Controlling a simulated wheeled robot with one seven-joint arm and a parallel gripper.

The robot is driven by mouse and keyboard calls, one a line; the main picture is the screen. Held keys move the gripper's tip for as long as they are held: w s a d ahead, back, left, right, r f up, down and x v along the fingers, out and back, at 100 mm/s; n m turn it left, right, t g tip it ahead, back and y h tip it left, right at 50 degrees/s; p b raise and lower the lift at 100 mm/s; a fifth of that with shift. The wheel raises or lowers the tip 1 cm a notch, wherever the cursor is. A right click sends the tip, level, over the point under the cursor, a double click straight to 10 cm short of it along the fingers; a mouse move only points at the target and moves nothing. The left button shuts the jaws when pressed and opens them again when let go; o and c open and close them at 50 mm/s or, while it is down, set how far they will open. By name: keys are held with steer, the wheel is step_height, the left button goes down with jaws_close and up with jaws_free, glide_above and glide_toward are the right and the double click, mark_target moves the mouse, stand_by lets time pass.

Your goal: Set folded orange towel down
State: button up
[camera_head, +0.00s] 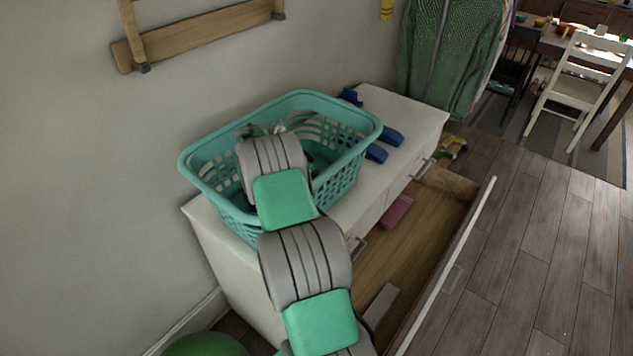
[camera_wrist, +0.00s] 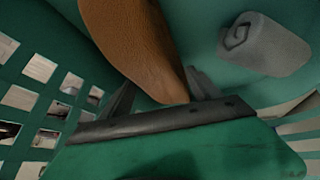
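The folded orange towel (camera_wrist: 145,45) shows in the wrist view as a brown-orange padded shape. Its near end lies between the two dark fingers of my gripper (camera_wrist: 162,95), which look closed against its sides. The teal laundry basket (camera_head: 352,169) stands on the white dresser, and my arm reaches down into it. The basket's slotted wall (camera_wrist: 45,95) and green inside surround the gripper in the wrist view. In the head view my arm hides the gripper and the towel. Whether the towel touches the basket floor cannot be told.
A rolled grey towel (camera_wrist: 265,45) lies in the basket to the right. The white dresser (camera_head: 415,113) has an open drawer (camera_head: 415,235) holding a pink item (camera_head: 397,210). Blue objects (camera_head: 378,153) lie beside the basket. A wall stands close behind; wooden floor (camera_head: 530,245) is free at right.

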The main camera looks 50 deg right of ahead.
steer(key=o, duration=0.5)
steer(key=shift+c, duration=0.2)
steer(key=b+v, duration=0.1)
steer(key=v, duration=1.1)
steer(key=shift+r, duration=0.2)
